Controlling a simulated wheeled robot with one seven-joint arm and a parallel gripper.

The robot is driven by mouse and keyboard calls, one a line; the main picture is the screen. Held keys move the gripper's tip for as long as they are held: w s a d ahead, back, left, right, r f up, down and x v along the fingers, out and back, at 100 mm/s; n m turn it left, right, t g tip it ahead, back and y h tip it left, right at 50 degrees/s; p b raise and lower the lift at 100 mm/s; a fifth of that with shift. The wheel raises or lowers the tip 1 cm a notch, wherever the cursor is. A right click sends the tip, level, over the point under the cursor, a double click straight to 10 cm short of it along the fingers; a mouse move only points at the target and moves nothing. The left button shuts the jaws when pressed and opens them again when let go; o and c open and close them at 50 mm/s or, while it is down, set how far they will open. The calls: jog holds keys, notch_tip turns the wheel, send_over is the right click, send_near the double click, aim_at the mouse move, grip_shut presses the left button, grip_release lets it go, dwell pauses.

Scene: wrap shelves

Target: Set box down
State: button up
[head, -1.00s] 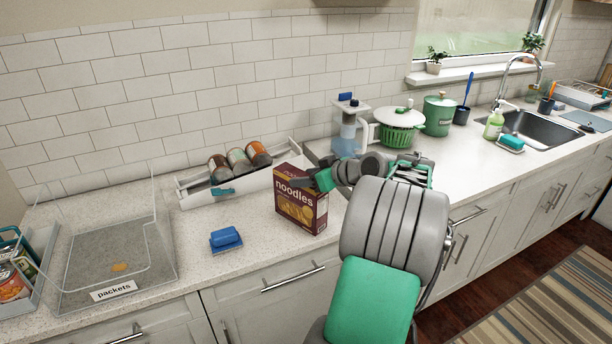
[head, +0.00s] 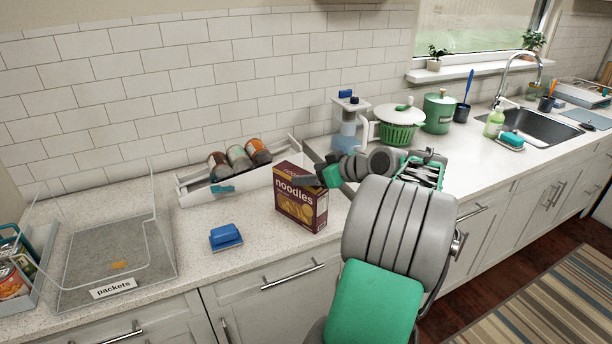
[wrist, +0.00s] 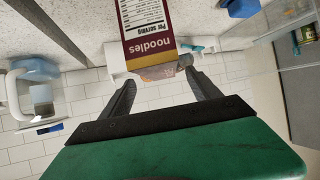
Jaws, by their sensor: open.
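A dark red and yellow noodles box (head: 300,200) stands upright on the counter (head: 265,262), in front of the white tray. It also shows in the wrist view (wrist: 148,40), upside down and just beyond the fingertips. My gripper (head: 318,178) is at the box's upper right side in the head view. In the wrist view my gripper (wrist: 160,78) has its two fingers spread apart with nothing held between them. The fingertips look clear of the box, though the gap is hard to judge.
A white tray (head: 205,197) with several cans lies behind the box. A blue sponge (head: 226,234) sits to its left. A clear bin labelled packets (head: 115,288) stands at far left. A blender-like jug (head: 348,125) and green colander (head: 398,133) stand behind my arm.

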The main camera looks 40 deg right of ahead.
jog(key=a+v, duration=0.1)
jog(key=v, duration=0.9)
jog(key=w+a+f+g, duration=0.2)
jog(key=w+a+f, duration=0.15)
jog(key=a, duration=0.65)
jog(key=w+a+f+g, duration=0.25)
jog(key=w+a, duration=0.25)
jog(key=a, duration=0.6)
jog(key=s+a+f+g, duration=0.2)
jog(key=s+a+f, duration=0.2)
jog(key=s+a, duration=0.3)
jog(key=s+a+f+m+g+h, duration=0.1)
jog(key=s+a+f+g, duration=0.1)
jog(key=s+a+f, duration=0.3)
jog(key=s+a, duration=0.2)
jog(key=a, duration=0.1)
jog(key=shift+s+a+f+b, duration=0.25)
jog(key=shift+s+b, duration=0.05)
jog(key=shift+b, duration=0.05)
